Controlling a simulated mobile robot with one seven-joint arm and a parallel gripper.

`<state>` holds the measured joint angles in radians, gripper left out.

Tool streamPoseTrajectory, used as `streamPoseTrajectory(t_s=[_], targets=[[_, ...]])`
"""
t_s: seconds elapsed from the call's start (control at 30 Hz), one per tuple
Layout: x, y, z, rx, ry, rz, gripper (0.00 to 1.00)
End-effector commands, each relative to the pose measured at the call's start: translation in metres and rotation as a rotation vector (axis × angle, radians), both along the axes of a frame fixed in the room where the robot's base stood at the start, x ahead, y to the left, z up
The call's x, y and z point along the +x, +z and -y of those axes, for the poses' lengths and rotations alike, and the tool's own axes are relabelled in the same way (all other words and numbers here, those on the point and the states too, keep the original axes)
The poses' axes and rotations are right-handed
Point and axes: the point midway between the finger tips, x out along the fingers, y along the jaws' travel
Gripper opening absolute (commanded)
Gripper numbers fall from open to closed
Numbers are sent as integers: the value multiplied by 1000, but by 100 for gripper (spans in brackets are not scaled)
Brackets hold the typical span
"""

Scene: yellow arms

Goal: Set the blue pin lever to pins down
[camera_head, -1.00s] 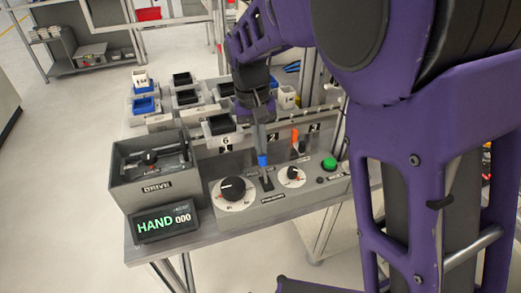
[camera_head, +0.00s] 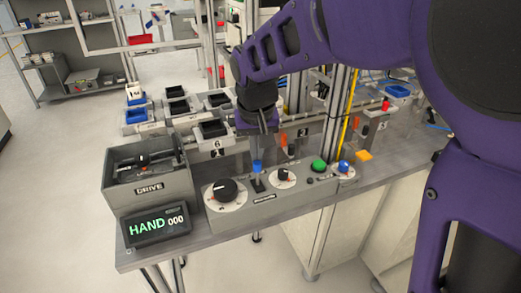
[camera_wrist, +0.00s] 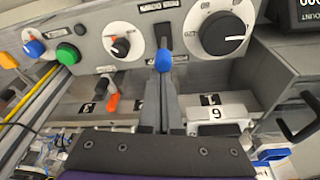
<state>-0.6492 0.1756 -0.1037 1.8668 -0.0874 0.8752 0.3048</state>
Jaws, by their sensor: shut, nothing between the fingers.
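The blue pin lever (camera_head: 257,165) stands on the grey control panel (camera_head: 290,200) between two white dials. Its blue knob also shows in the wrist view (camera_wrist: 164,60), with a dark slot beside it and a small label above that is upside down in that view. My gripper (camera_head: 257,148) points down just behind the knob in the head view. In the wrist view its two grey fingers (camera_wrist: 163,100) are together, with their tips close to or touching the knob; I cannot tell which. The fingers hold nothing.
A large black dial (camera_head: 225,190) and a smaller dial (camera_head: 283,177) flank the lever. A green button (camera_head: 319,165) and an orange-handled lever (camera_wrist: 112,100) are close by. The DRIVE box (camera_head: 150,180) and HAND display (camera_head: 157,226) stand left. Bins are behind.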

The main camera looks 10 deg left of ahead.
Motion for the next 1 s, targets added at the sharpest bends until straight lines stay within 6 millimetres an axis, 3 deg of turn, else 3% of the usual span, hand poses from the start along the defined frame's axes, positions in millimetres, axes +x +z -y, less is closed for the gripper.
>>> streamPoseTrajectory(t_s=[0.33, 0.63, 1.0], targets=[[-21, 2, 13, -2, -1, -3, 0], [-20, 4, 12, -2, 0, -4, 0], [-20, 19, 12, -2, 0, -4, 0]])
